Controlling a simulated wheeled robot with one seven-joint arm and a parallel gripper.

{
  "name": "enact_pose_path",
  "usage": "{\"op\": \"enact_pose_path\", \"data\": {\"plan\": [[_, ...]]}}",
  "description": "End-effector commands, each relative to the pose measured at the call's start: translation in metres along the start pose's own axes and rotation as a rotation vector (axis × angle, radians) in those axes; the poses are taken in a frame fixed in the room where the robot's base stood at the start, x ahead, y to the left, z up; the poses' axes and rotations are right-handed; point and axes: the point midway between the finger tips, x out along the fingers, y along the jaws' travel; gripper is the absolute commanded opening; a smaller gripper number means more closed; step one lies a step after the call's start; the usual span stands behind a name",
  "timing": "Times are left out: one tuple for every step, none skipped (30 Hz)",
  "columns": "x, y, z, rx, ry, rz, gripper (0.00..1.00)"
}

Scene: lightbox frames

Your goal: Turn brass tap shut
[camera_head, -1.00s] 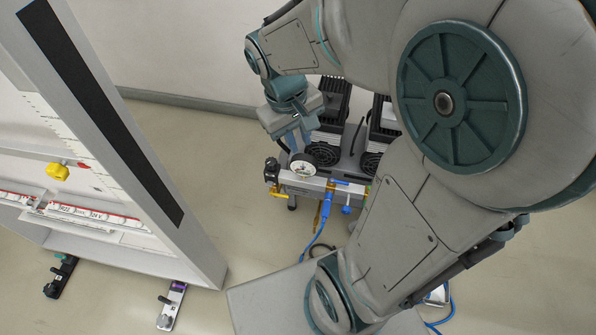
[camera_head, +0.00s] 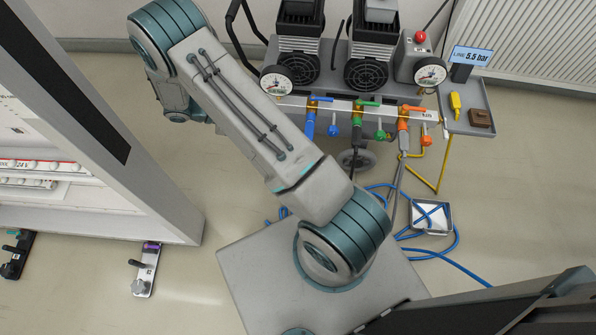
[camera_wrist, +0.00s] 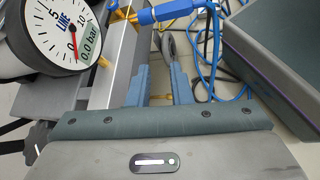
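A silver manifold rail (camera_head: 340,109) runs along the front of the compressor cart. In the head view my arm covers its left end, and my gripper is hidden. In the wrist view my gripper (camera_wrist: 159,80) has its two blue fingers apart, with a gap between them beside the rail (camera_wrist: 124,62). A small brass-coloured piece (camera_wrist: 104,62) shows between the gauge and the rail, left of the fingers; I cannot tell whether it is the brass tap. A yellowish bit lies low between the fingers, unclear whether touched.
A round LINE gauge (camera_wrist: 68,38) reads 0.0 bar; a display (camera_head: 472,56) reads LINE 5.5 bar. Blue (camera_head: 310,120), green (camera_head: 358,128) and orange (camera_head: 403,120) fittings sit along the rail. Blue hoses (camera_head: 440,258) lie on the floor. A grey panel frame (camera_head: 120,130) stands left.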

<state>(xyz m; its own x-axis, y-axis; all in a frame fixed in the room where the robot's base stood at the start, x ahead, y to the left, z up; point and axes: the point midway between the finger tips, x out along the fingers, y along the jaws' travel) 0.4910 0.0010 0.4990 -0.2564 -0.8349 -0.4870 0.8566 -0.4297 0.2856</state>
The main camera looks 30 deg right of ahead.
Motion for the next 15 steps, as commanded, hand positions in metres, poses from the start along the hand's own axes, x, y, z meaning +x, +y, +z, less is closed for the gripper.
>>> {"op": "enact_pose_path", "data": {"plan": [[0.018, -0.012, -0.034, -0.038, -0.036, 0.034, 0.19], [0.025, -0.015, -0.047, -0.056, -0.054, 0.055, 0.19], [0.034, -0.021, -0.064, -0.081, -0.077, 0.082, 0.19], [0.04, -0.025, -0.076, -0.098, -0.094, 0.102, 0.19], [0.047, -0.029, -0.088, -0.117, -0.113, 0.123, 0.19], [0.056, -0.035, -0.105, -0.14, -0.134, 0.15, 0.19], [0.064, -0.04, -0.118, -0.159, -0.152, 0.173, 0.19], [0.072, -0.045, -0.131, -0.177, -0.17, 0.194, 0.19], [0.082, -0.053, -0.148, -0.202, -0.193, 0.225, 0.19], [0.091, -0.059, -0.161, -0.222, -0.211, 0.249, 0.19], [0.099, -0.065, -0.174, -0.24, -0.23, 0.272, 0.19], [0.11, -0.072, -0.191, -0.265, -0.252, 0.304, 0.19], [0.118, -0.079, -0.203, -0.283, -0.269, 0.328, 0.19], [0.127, -0.085, -0.214, -0.301, -0.286, 0.352, 0.19], [0.137, -0.093, -0.228, -0.324, -0.307, 0.382, 0.19]]}}
